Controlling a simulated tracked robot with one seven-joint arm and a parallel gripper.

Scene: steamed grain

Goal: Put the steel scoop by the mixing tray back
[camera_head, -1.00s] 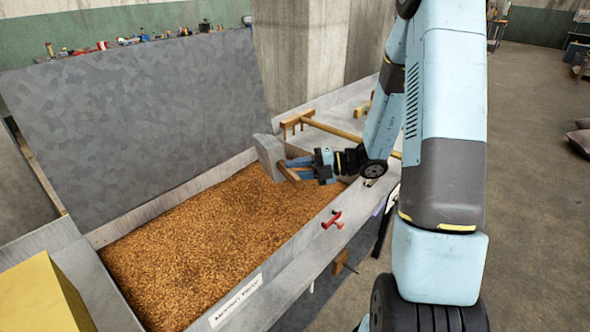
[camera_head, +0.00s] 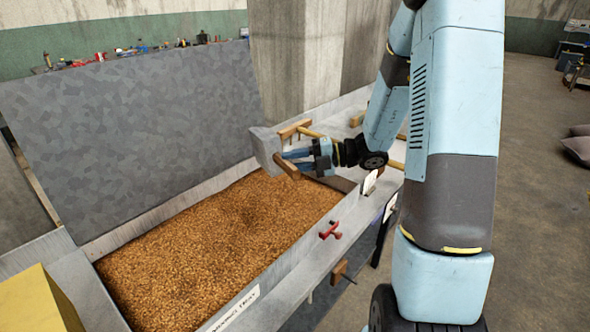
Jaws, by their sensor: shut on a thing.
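My gripper (camera_head: 299,160) is shut on the wooden handle (camera_head: 287,166) of the steel scoop (camera_head: 266,147). The scoop is a grey, box-like pan. It is held at the far end of the mixing tray (camera_head: 233,311), over the edge of the grain, with its broad side toward my camera. The inside of the scoop is hidden, so I cannot tell if it holds grain. The tray is a long grey trough filled with brown grain (camera_head: 215,235), with a name label on its near rim.
A wooden rake (camera_head: 295,129) lies behind my gripper. A red handle (camera_head: 330,231) sits on the near rim, and a wooden piece (camera_head: 339,271) juts from the tray's outer side. A large grey panel (camera_head: 140,125) stands along the back. A yellow block (camera_head: 38,303) is at lower left.

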